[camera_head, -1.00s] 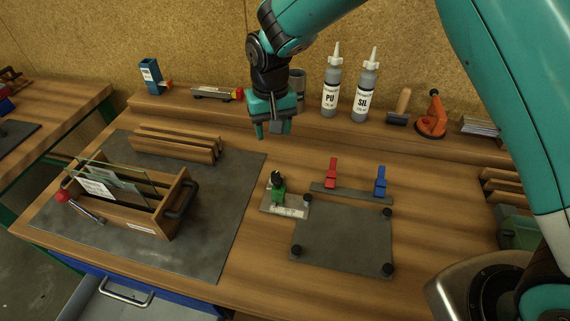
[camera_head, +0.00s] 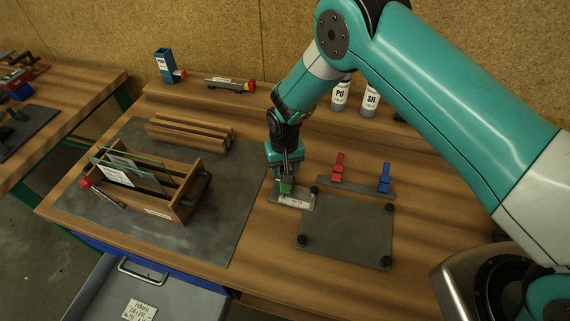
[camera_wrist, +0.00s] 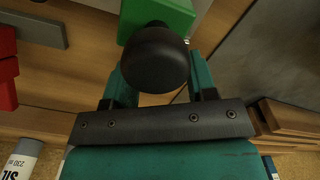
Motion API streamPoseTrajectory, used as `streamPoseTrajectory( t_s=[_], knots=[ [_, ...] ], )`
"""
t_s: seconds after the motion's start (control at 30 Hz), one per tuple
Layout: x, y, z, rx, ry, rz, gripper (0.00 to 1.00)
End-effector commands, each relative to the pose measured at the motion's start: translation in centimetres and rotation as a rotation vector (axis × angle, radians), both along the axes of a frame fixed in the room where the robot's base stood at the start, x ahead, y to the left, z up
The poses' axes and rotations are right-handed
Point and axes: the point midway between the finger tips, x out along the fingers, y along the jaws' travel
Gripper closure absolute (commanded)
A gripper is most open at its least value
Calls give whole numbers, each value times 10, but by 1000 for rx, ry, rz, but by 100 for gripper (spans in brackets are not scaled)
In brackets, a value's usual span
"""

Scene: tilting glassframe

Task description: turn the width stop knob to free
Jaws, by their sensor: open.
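The width stop is a green block (camera_head: 285,187) on a small metal plate with a pale label (camera_head: 293,201), left of the dark square pad. Its black round knob (camera_wrist: 157,58) shows in the wrist view, with the green block (camera_wrist: 172,15) beyond it. My gripper (camera_head: 285,176) is above the stop and hides the knob in the head view. In the wrist view my gripper (camera_wrist: 160,78) is open, one finger on each side of the knob. I cannot tell whether the fingers touch it. The knob's setting and the label's words are not readable.
The dark pad (camera_head: 345,232) has black corner posts. Red (camera_head: 338,168) and blue (camera_head: 384,178) clamps stand on a bar behind it. A wooden rack with glass panes (camera_head: 160,208) is at left. Bottles (camera_head: 340,97) stand on the back ledge. A drawer (camera_head: 120,300) is open in front.

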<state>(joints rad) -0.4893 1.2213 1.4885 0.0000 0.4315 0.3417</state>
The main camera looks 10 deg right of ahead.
Motion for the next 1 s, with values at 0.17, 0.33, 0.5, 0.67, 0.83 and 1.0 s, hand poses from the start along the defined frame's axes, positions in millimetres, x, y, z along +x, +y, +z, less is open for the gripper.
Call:
streamPoseTrajectory(
  t_s=[0.17,0.33,0.5,0.67,0.83,1.0],
  knots=[
    [0,0,0,0,0,0,48],
    [0,0,0,0,0,0,83],
    [0,0,0,0,0,4,97],
    [0,0,-4,0,-1,115,97],
    [0,0,-2,0,0,244,97],
    [0,0,1,0,0,267,97]
  ],
)
